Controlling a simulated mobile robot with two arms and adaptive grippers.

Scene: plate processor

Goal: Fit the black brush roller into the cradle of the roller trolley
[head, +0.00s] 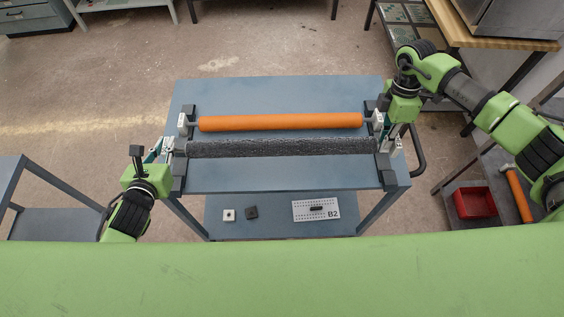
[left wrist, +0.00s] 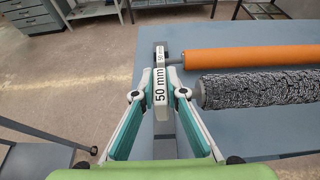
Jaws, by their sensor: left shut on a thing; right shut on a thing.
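The black brush roller (head: 280,147) lies level across the blue roller trolley (head: 270,178), in front of an orange roller (head: 280,122). My left gripper (head: 163,150) is shut on the roller's left end, at a white block (left wrist: 160,88) marked "50 mm" in the left wrist view. The brush sleeve (left wrist: 262,88) starts just right of the fingers (left wrist: 160,98). My right gripper (head: 387,140) is shut on the roller's right end. Dark cradle supports show at the left (head: 179,178) and right (head: 387,174). I cannot tell whether the roller ends touch them.
The trolley's lower shelf (head: 275,232) holds a white block, a dark block and a plate marked B2 (head: 316,211). A red bin (head: 475,203) stands on a shelf at the right. A grey table (head: 60,222) is at the left.

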